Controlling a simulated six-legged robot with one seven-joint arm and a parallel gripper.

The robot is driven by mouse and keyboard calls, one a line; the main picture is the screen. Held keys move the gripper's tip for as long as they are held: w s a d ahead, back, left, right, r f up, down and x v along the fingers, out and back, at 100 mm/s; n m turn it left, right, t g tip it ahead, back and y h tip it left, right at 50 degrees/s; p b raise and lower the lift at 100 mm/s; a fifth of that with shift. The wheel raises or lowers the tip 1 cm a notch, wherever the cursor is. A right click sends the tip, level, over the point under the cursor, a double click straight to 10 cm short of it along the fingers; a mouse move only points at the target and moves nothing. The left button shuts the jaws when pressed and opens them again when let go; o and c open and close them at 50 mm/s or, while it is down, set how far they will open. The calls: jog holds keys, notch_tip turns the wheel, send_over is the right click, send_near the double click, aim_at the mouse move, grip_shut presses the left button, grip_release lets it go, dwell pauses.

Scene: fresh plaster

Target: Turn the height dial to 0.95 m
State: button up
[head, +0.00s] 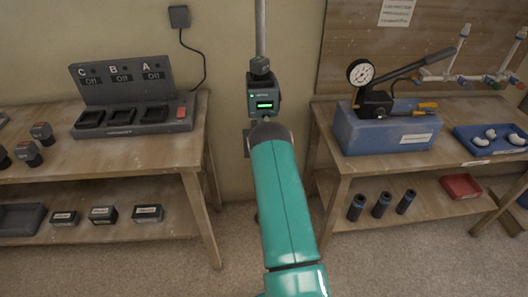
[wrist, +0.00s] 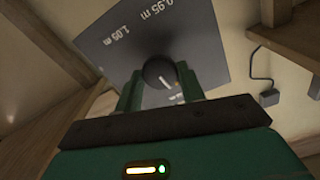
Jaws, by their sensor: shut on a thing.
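The height dial (wrist: 157,72) is a round black knob with a short white mark, on a dark grey plate (wrist: 205,48) in the wrist view. My gripper (wrist: 160,85) is shut on the knob, one green finger on each side. In the head view my arm hides the dial and gripper; only an edge of the plate (head: 246,144) shows.
A dark unit with a green display (head: 264,104) is on the wall above my gripper. A left bench (head: 60,170) holds a console (head: 125,100) with slots A, B and C. A right bench (head: 360,165) holds a blue block (head: 385,130) with a lever pump and gauge. My arm runs between both.

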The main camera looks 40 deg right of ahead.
jog(key=shift+n, duration=14)
jog(key=o, duration=1)
jog(key=shift+a, duration=0.1)
